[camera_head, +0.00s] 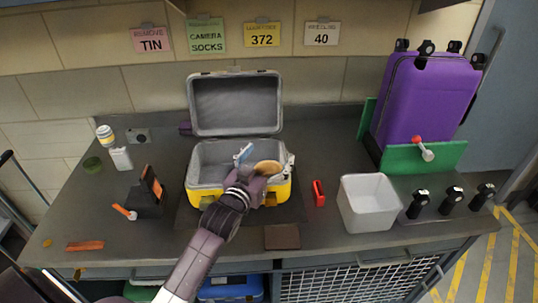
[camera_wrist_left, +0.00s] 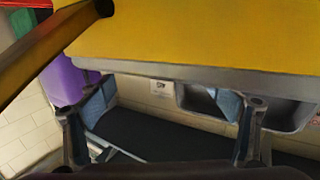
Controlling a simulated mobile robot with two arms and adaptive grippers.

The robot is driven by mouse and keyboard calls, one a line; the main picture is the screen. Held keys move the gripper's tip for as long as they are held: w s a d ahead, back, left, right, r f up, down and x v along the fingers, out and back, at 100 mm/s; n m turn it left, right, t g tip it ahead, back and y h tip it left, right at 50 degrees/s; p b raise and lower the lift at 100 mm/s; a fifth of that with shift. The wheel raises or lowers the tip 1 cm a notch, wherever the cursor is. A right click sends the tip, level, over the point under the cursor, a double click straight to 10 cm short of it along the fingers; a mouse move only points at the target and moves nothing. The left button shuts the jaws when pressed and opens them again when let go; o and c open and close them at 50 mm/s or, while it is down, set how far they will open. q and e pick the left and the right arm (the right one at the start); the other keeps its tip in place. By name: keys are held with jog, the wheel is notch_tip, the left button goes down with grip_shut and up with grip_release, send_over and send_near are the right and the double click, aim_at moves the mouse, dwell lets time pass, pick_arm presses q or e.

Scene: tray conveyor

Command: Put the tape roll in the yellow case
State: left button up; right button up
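The yellow case (camera_head: 279,194) stands open on the bench, its grey-lined lid (camera_head: 236,104) raised at the back. In the left wrist view the case's yellow side (camera_wrist_left: 200,35) fills the top. A tan round thing (camera_head: 267,167), which looks like the tape roll, shows at the case's opening between my left gripper's fingers; its lower part is hidden by the gripper. My left gripper (camera_head: 266,158) is at the front of the case. Its blue-padded fingers are spread wide in the left wrist view (camera_wrist_left: 165,125), with nothing seen gripped. My right gripper is not in view.
A white bin (camera_head: 368,205) and a red item (camera_head: 318,194) are right of the case. A purple suitcase (camera_head: 425,100) stands on a green stand at the back right.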

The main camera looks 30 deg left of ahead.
pick_arm(q)
jog(key=shift+r, duration=0.15)
jog(key=shift+r, duration=0.35)
jog(key=shift+s+r, duration=0.1)
jog(key=shift+s, duration=0.15)
jog(key=s, duration=1.1)
jog(key=shift+s+d+r+b, duration=0.25)
jog(key=shift+d+r+b, duration=0.1)
jog(key=shift+b, duration=0.1)
